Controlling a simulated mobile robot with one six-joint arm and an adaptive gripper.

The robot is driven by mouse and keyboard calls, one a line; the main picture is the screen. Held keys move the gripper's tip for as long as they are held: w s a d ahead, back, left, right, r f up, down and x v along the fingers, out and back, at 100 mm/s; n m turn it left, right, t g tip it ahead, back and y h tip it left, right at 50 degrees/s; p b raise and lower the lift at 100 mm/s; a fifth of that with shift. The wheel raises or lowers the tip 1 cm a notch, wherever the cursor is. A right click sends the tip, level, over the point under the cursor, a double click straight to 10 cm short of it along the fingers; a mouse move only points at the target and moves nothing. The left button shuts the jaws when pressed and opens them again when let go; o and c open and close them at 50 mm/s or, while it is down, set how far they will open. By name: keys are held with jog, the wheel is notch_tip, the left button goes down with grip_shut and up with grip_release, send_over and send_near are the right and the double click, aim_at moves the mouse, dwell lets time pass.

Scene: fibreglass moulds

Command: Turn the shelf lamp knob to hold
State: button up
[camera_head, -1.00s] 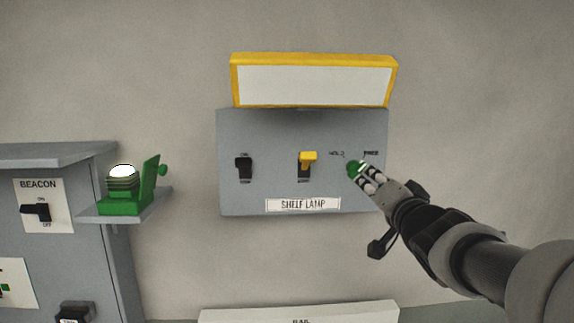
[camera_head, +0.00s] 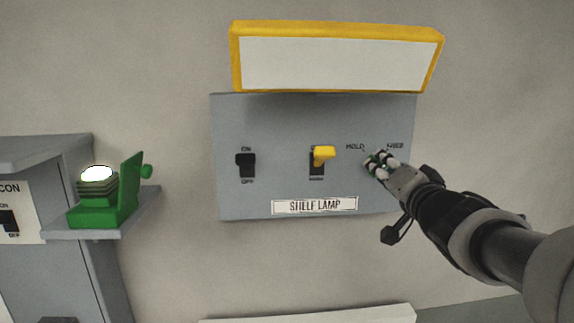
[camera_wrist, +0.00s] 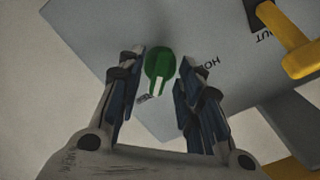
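The grey shelf lamp panel (camera_head: 285,185) carries a green knob (camera_wrist: 160,62) at its right, below the HOLD and FREE labels. In the head view the fingers mostly hide the knob. In the wrist view its pale pointer mark aims down, nearer the small label at lower left, probably FREE, than HOLD at right. My gripper (camera_head: 381,163) is at the knob; in the wrist view its fingers (camera_wrist: 161,70) are open on both sides of it, with gaps visible. I cannot tell how deep the knob sits between them.
A yellow switch (camera_head: 322,156) and a black ON/OFF switch (camera_head: 246,165) lie left of the knob. A yellow-framed lamp (camera_head: 335,62) juts out above the panel. A green device (camera_head: 108,203) stands on a bracket at left, beside the beacon cabinet (camera_head: 50,265).

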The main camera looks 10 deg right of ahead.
jog(key=shift+c, duration=0.4)
grip_shut()
jog(key=shift+n+b, duration=2.15)
jog(key=shift+n, duration=6.75)
